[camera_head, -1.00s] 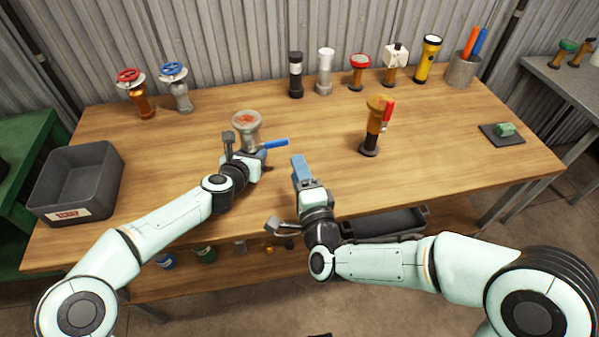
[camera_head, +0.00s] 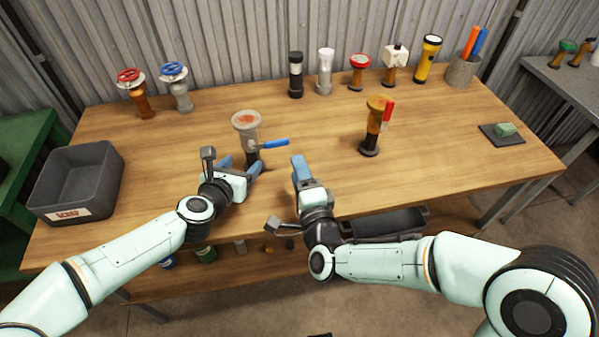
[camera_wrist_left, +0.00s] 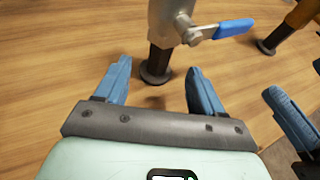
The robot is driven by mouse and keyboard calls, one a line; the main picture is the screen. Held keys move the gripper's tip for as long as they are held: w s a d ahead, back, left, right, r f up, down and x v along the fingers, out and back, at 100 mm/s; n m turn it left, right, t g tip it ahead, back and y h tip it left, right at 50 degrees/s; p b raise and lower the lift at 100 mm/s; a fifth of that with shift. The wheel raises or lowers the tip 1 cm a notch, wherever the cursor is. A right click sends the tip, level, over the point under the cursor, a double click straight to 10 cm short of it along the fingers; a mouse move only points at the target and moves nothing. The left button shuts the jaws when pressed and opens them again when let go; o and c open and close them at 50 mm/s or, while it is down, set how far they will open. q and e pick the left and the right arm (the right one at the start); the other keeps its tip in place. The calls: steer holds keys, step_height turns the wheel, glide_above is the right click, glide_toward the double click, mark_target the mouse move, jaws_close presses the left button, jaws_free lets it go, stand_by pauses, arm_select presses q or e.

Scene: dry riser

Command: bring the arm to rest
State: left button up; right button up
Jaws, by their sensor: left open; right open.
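My left gripper (camera_head: 240,164) is open and empty over the table's front left part. Its two blue fingers (camera_wrist_left: 158,80) show in the left wrist view, pointing toward the foot of a grey valve. That valve (camera_head: 247,124) stands upright on a black base, with a blue lever handle pointing right; it also shows in the left wrist view (camera_wrist_left: 169,25). The fingers are apart from it. My right gripper (camera_head: 299,168) is near the table's front edge, right of the left one, with nothing seen in it. Its fingers also show at the left wrist view's right edge (camera_wrist_left: 290,112).
A brass valve with a red lever (camera_head: 374,127) stands right of the middle. A grey scrap bin (camera_head: 78,180) is at the left. Red-wheel (camera_head: 136,92) and blue-wheel (camera_head: 176,86) valves, several other fittings and a yellow torch (camera_head: 427,60) line the back. The table's (camera_head: 450,150) front right is clear.

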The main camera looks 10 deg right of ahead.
arm_select(q)
steer(key=shift+v, duration=1.6)
